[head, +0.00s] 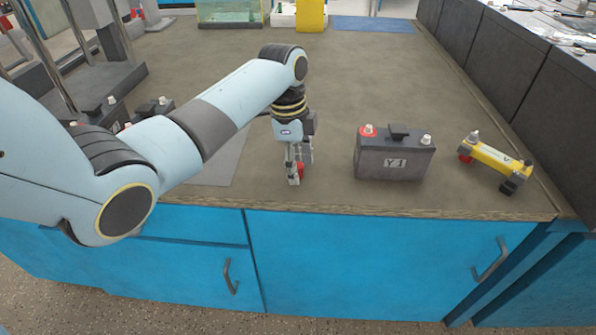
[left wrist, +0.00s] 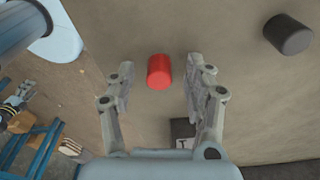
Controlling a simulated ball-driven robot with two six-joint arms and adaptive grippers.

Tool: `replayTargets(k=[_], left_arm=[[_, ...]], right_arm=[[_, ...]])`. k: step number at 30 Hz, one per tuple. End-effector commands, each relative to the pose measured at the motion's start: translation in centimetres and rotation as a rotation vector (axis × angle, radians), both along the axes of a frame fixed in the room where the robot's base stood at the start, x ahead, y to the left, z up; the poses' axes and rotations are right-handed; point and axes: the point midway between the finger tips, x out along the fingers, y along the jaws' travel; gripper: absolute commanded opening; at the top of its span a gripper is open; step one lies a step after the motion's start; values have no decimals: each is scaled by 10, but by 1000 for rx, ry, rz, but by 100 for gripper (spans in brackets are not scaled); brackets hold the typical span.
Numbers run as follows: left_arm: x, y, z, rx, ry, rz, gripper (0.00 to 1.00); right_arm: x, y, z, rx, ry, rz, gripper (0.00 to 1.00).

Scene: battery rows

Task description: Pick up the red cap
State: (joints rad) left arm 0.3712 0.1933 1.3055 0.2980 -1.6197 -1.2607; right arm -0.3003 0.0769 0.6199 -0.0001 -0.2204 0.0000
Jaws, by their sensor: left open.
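The red cap (left wrist: 159,71) is a small red cylinder on the brown bench top. In the left wrist view it lies between the two fingertips, with a gap on either side. In the head view only a small red part of it (head: 301,170) shows behind the fingers. My left gripper (head: 297,176) points down over it near the bench's front edge and is open and empty. In the left wrist view, what looks like my right gripper (left wrist: 22,96) is small at the left edge; its jaws are unclear.
A dark grey battery (head: 395,162) labelled Y1 stands right of the gripper. A yellow device (head: 497,163) lies farther right. A black cap (left wrist: 287,34) shows in the left wrist view. More dark batteries (head: 105,112) stand behind my left arm. Bench space behind the battery is clear.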

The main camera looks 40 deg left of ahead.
Motion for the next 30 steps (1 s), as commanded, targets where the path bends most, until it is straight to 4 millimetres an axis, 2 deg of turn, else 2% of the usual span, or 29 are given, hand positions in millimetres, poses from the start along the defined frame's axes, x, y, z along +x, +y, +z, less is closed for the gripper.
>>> replayTargets(k=[8, 15, 18, 30], left_arm=[[0, -1, -4, 0, -1, 0, 53], [0, -1, -4, 0, -1, 0, 21], [0, -1, -4, 0, -1, 0, 12], [1, -1, -1, 1, -2, 0, 12]], right_arm=[[0, 0, -1, 0, 1, 0, 59], [0, -2, 0, -2, 1, 1, 59], [0, -3, 0, -3, 1, 1, 59], [0, -4, 0, -5, 0, 2, 59]])
